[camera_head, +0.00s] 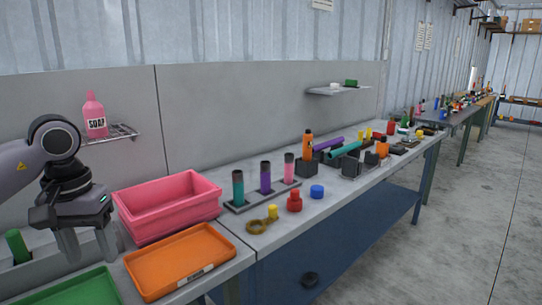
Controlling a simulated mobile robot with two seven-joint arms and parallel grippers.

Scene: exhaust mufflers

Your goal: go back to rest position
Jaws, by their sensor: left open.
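My left gripper (88,243) is at the left of the head view, pointing down with its fingers apart and nothing between them. It is in front of and left of the pink bin (168,204), over the left end of the workbench. My right gripper is not in view. A rack (262,196) on the bench holds teal, purple and pink exhaust mufflers (265,178) upright. More muffler-like tubes, one purple (329,144) and one teal (345,150), lie tilted on dark holders farther right.
An orange tray (180,262) and a green tray (75,290) lie at the front left. A red part (294,200), a blue cap (317,191) and a brass ring (257,226) stand on the bench. A soap bottle (95,115) is on a wall shelf. The right floor is clear.

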